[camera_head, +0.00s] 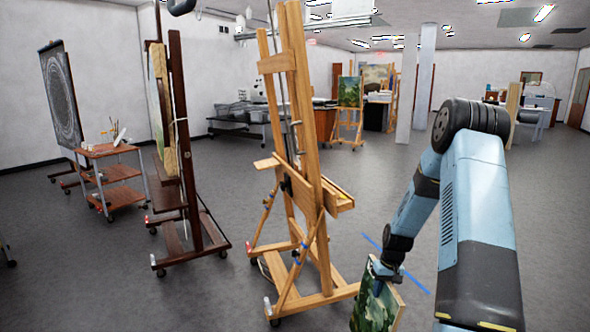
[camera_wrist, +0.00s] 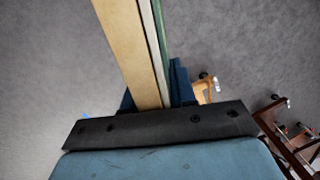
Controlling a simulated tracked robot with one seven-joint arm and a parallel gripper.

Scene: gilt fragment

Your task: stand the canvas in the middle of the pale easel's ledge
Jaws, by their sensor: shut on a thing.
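The canvas (camera_head: 374,308), with a green leafy painted face and pale wooden edge, is low at the bottom of the head view, its lower part cut off. My gripper (camera_head: 386,272) is shut on its upper part. In the wrist view the canvas (camera_wrist: 133,45) shows edge-on between the fingers of my gripper (camera_wrist: 155,92). The pale easel (camera_head: 300,120) stands left of the canvas in the head view, seen nearly side-on. Its ledge (camera_head: 340,200) juts out to the right, above the height of the canvas in the picture, and looks bare where visible.
A dark brown easel (camera_head: 183,150) holding a picture and a red-brown cart (camera_head: 112,197) stand at left. A smaller easel with a green painting (camera_head: 350,92) stands far back. The pale easel's wheeled base (camera_head: 320,300) reaches close to the canvas. Open grey floor lies behind my arm.

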